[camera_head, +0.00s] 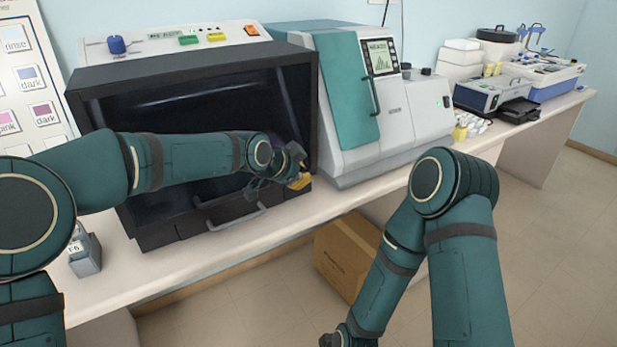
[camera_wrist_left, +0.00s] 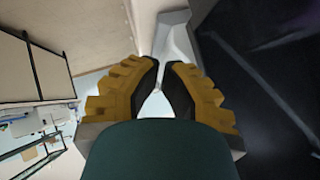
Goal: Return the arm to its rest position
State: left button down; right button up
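My left gripper (camera_head: 297,176), with dark links and yellow fingers, is in front of the lower right corner of the black-fronted cabinet (camera_head: 190,95). In the left wrist view its two fingers (camera_wrist_left: 162,68) point forward with a narrow gap between the tips. I see nothing held between them. My left arm reaches across the cabinet front from the left. My right arm is bent with its elbow raised in front of the bench. It hangs down toward the floor, and only part of its gripper (camera_head: 345,338) shows at the bottom edge, its fingers cut off.
The cabinet's grey bar handle (camera_head: 237,217) is just below my left forearm. A teal-and-white machine (camera_head: 375,110) stands to the right. A small grey container (camera_head: 85,252) sits on the bench at left. A cardboard box (camera_head: 345,255) is on the floor, which is clear at right.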

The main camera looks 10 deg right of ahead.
pick_arm(q)
jog(key=s+a+f+n+g+y, duration=0.1)
jog(key=s+a+f+n, duration=0.25)
jog(key=f, duration=0.35)
jog(key=s+a+f+n, duration=0.2)
jog(key=s+a+f, duration=0.15)
jog(key=f, duration=0.45)
jog(key=s+a+f+n+g+y, duration=0.1)
jog(key=s+a+f+n, duration=0.2)
jog(key=a+f, duration=0.3)
jog(key=s+a+f+n+g+y, duration=0.1)
jog(key=s+a+f+n, duration=0.4)
jog(key=s+f, duration=0.2)
jog(key=s+a+f+n+g, duration=0.1)
jog(key=s+a+f+n, duration=0.3)
jog(key=s+f, duration=0.3)
jog(key=s+a, duration=0.1)
jog(key=s, duration=0.4)
jog(key=shift+s+a+n+g+y, duration=0.3)
jog(key=shift+n+y, duration=0.05)
jog(key=shift+y, duration=0.05)
